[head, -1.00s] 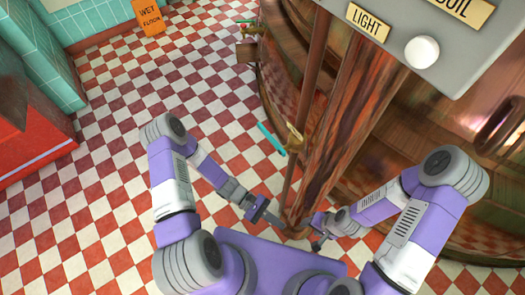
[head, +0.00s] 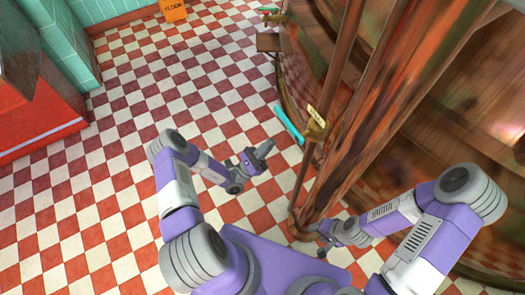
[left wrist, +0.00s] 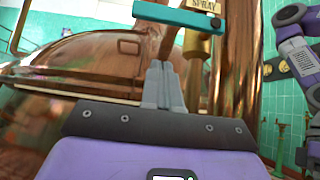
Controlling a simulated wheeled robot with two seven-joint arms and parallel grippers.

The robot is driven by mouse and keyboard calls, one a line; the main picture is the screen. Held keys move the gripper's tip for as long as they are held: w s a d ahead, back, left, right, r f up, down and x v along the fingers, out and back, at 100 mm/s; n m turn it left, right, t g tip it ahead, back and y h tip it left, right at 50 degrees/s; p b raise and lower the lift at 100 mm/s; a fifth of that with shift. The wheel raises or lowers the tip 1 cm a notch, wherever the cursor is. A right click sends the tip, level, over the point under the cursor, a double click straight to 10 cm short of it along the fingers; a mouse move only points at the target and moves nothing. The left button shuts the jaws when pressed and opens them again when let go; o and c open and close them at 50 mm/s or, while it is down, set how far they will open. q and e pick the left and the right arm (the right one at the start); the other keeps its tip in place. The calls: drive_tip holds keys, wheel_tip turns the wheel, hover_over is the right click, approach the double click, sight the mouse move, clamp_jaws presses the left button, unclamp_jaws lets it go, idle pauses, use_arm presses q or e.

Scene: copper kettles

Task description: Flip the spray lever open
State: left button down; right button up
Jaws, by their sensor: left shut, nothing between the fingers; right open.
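The spray lever is a teal bar (head: 289,125) on the pipework left of the brown column in the head view. In the left wrist view the teal bar (left wrist: 180,18) lies across the top, beside a brass tag marked SPRAY (left wrist: 205,5). My left gripper (head: 267,149) is shut and empty, a little left of and below the bar in the head view. Its closed fingers (left wrist: 163,85) show below the bar in the left wrist view, with no clear contact. My right gripper (head: 325,247) is open, low beside the column's foot, and partly hard to make out.
A thin pipe (head: 328,80) and a thick brown column (head: 385,110) stand right of the lever. A copper kettle (left wrist: 85,65) fills the left wrist view's left side. A red counter (head: 35,110) stands far left. The checkered floor (head: 190,75) is clear between.

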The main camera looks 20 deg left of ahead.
sight(288, 124)
use_arm(q)
wheel_tip(288, 124, up, 7)
drive_tip(key=w+d, duration=0.2)
drive_tip(key=shift+w+b, duration=0.25)
drive_tip(key=shift+b, duration=0.2)
drive_tip(key=shift+r, duration=0.15)
drive_tip(key=shift+a+r+p, duration=0.1)
drive_tip(key=shift+r+p, duration=0.15)
drive_tip(key=shift+p, duration=0.1)
